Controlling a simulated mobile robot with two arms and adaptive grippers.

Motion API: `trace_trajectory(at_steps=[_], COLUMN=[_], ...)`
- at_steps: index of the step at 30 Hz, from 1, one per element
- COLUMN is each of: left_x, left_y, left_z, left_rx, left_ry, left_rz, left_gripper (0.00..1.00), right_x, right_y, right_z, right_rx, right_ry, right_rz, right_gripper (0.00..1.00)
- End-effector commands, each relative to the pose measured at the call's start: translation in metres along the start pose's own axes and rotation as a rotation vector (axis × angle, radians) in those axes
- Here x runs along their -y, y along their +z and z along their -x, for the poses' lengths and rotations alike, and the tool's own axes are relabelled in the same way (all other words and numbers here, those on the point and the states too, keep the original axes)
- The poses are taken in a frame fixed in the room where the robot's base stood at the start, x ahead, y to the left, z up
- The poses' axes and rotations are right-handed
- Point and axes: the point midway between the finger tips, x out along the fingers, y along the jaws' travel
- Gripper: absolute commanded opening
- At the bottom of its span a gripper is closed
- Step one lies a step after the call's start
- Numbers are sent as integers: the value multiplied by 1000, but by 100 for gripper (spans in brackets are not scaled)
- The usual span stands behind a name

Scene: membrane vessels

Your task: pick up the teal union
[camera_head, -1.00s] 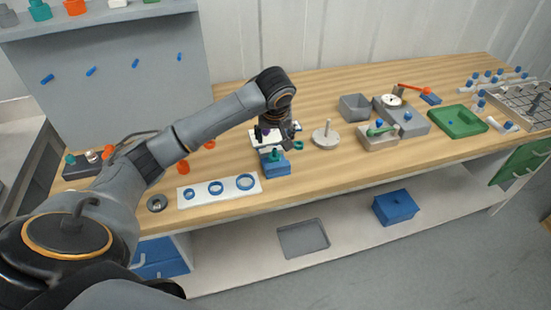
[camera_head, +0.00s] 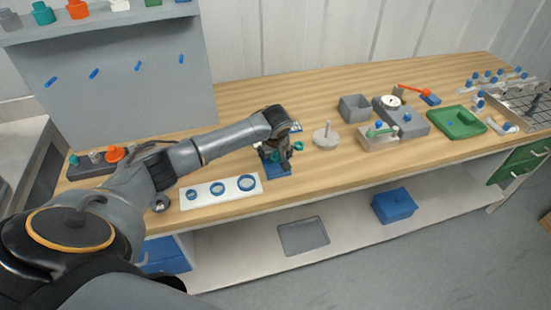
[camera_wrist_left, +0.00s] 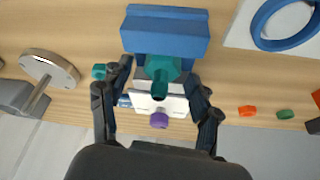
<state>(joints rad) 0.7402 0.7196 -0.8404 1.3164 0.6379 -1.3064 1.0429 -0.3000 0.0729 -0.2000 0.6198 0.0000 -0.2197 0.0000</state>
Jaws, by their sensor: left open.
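The teal union (camera_wrist_left: 162,68) stands at the blue block (camera_wrist_left: 165,32) in the left wrist view. My left gripper (camera_wrist_left: 157,88) is open, its fingers on either side of the teal union, with a visible gap to each. In the head view my left gripper (camera_head: 277,156) is over the blue block (camera_head: 277,171) and hides most of the teal union. A white piece with a purple knob (camera_wrist_left: 159,120) shows beyond the union in the wrist view. My right gripper is not in view.
A white plate with blue rings (camera_head: 220,190) lies left of the block. A round grey base with a post (camera_head: 326,138) and a small teal ring (camera_head: 298,146) are to its right. Grey boxes (camera_head: 355,107) and a green tray (camera_head: 457,121) stand further right.

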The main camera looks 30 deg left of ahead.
Motion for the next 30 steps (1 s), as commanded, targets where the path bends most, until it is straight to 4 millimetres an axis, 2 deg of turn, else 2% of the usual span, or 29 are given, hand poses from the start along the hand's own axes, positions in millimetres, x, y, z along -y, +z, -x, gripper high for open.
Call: trace_trajectory(at_steps=[4, 12, 13, 24, 30], left_x=[0, 0, 0, 0, -1], left_y=[0, 0, 0, 0, -8], left_z=[0, 0, 0, 2, 18], left_rx=[0, 0, 1, 1, 0], left_ry=[0, 0, 0, 0, 3], left_rz=[0, 0, 0, 0, 1], left_gripper=[61, 6, 3, 2, 2], right_x=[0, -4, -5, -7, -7], right_y=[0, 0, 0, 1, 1], right_z=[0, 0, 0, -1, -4], right_rx=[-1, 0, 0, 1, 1], right_ry=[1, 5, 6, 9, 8], right_rz=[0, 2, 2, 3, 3], right_gripper=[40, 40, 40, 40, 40])
